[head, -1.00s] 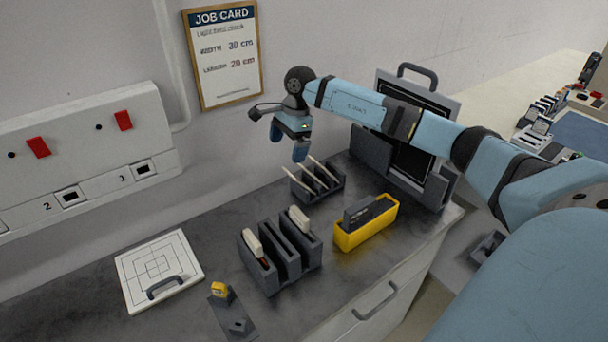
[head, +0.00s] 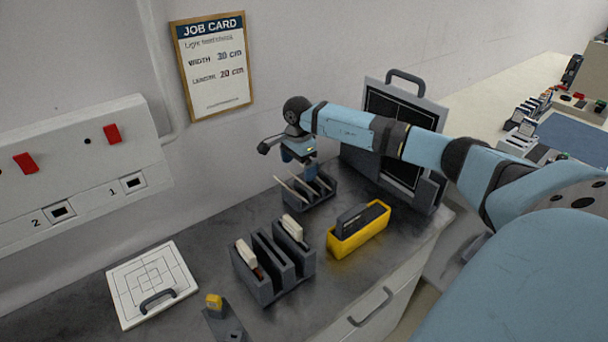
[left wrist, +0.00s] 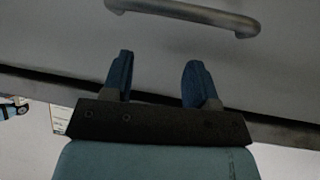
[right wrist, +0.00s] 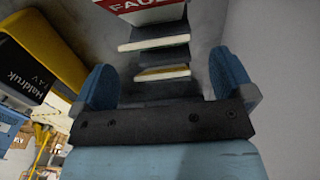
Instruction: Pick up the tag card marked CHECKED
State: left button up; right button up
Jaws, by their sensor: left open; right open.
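A small dark rack (head: 321,196) at the back of the bench holds a few thin tag cards (head: 291,190) standing on edge. In the right wrist view, a red card (right wrist: 140,8) with white lettering starting "FAUL" is partly cut off at the top. Two more cards, a nearer one (right wrist: 162,73) and a middle one (right wrist: 155,43), show only pale edges; I cannot read a CHECKED mark. My right gripper (head: 298,165) is open and empty just above the rack, its fingers (right wrist: 166,82) spread to either side of the nearest card. My left gripper (left wrist: 158,78) is open and empty, facing a grey cabinet front.
A yellow box (head: 357,240) with a dark tool stands right of the rack. A larger grey slotted holder (head: 265,285) is in front. A white gridded board (head: 125,305) lies left. A framed dark panel (head: 437,115) stands behind. A handle (left wrist: 190,12) is above the left gripper.

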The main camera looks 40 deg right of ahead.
notch_tip(320, 180, down, 4)
jog(key=shift+s+r+p, duration=0.1)
jog(key=shift+s+p, duration=0.05)
jog(key=shift+p, duration=0.15)
jog(key=c, duration=0.9)
jog(key=shift+r, duration=0.1)
